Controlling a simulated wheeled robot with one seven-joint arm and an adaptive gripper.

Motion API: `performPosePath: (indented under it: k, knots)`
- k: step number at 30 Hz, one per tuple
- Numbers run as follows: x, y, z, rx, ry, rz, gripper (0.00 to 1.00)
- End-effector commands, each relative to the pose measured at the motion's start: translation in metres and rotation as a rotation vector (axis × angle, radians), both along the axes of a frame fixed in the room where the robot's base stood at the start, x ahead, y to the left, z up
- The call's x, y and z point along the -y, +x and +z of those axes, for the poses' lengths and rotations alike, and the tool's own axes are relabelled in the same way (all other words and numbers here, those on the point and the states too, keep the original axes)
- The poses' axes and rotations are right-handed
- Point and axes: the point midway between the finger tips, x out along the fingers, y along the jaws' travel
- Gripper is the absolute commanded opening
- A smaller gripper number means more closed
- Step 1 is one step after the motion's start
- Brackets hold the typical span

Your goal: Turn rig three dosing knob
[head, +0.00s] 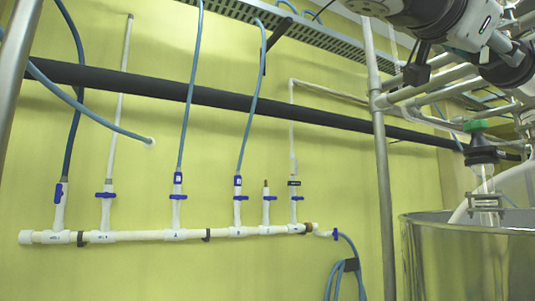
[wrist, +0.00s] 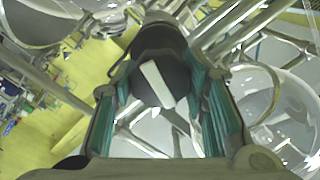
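A dark round knob (wrist: 158,58) with a pale bar across its face shows in the upper middle of the wrist view. My gripper (wrist: 160,84) has its two teal-padded fingers spread apart, one on each side of the knob. The fingertips come close to the knob's sides; whether they touch it I cannot tell. No label shows which rig the knob belongs to.
Clear glass vessels (wrist: 275,110) and metal bars surround the knob closely. A white pipe manifold (head: 150,235) with blue valves runs along the yellow wall.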

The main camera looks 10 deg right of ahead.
Motion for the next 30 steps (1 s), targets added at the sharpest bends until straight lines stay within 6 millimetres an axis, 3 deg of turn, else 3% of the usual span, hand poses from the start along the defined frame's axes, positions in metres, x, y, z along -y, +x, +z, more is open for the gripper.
performPosePath:
  k: [14, 30]
  knots:
    - [0.0004, 0.0000, -0.0003, -0.117, -0.042, -0.002, 0.12]
    - [0.0006, 0.0005, 0.0001, -0.577, -0.207, -0.004, 0.12]
